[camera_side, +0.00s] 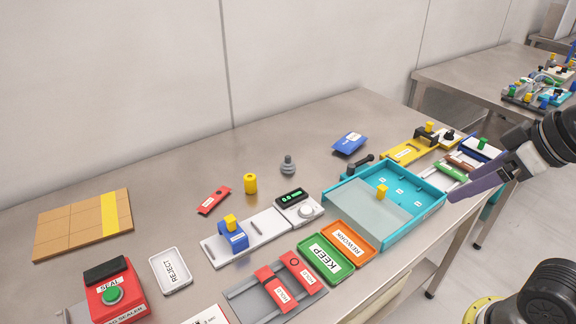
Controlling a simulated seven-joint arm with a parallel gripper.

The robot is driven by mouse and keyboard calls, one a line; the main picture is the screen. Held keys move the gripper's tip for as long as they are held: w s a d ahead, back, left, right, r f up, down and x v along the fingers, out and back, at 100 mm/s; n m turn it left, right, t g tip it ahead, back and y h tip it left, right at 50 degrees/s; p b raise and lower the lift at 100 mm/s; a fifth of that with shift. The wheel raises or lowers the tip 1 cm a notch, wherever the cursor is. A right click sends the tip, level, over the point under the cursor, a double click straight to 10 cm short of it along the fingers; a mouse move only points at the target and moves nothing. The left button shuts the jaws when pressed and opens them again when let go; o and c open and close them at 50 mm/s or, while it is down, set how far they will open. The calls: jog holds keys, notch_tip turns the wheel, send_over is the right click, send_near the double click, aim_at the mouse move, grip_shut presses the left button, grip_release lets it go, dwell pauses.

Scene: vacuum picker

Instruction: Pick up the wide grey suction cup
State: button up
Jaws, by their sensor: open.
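A grey suction cup (288,166) with stacked ribs and a narrower top stands upright on the steel table, just behind the middle. Nothing touches it. It is the only loose grey cup I can make out. My gripper (470,176) is at the right edge of the side view, over the right end of the table. It is open, with a long purple finger pointing left and down. It is well to the right of the cup, with the teal tray between them. I see nothing held in it.
A yellow cylinder (250,183) and a red tag (214,200) lie left of the cup. A blue card (349,143) lies to its right. A white scale (296,207) stands in front, and the teal tray (430,207) has raised walls. The table behind the cup is clear.

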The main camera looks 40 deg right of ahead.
jog(key=w+r+n, duration=0.1)
jog(key=w+r, duration=0.6)
jog(key=w, duration=0.2)
jog(key=n+g, duration=0.1)
jog(key=g, duration=0.1)
send_over(289, 157)
jog(key=s, duration=0.2)
jog(key=shift+y, duration=0.4)
jog(key=f, duration=2.3)
jog(key=shift+w+d+f, duration=0.2)
jog(key=shift+d+f, duration=0.1)
jog(key=shift+d, duration=0.1)
jog(key=shift+s+x, duration=0.15)
jog(key=shift+x, duration=1.45)
jog(key=shift+s+x, duration=0.1)
jog(key=shift+x, duration=1.5)
jog(key=shift+a, duration=0.2)
jog(key=shift+c, duration=0.2)
grip_shut()
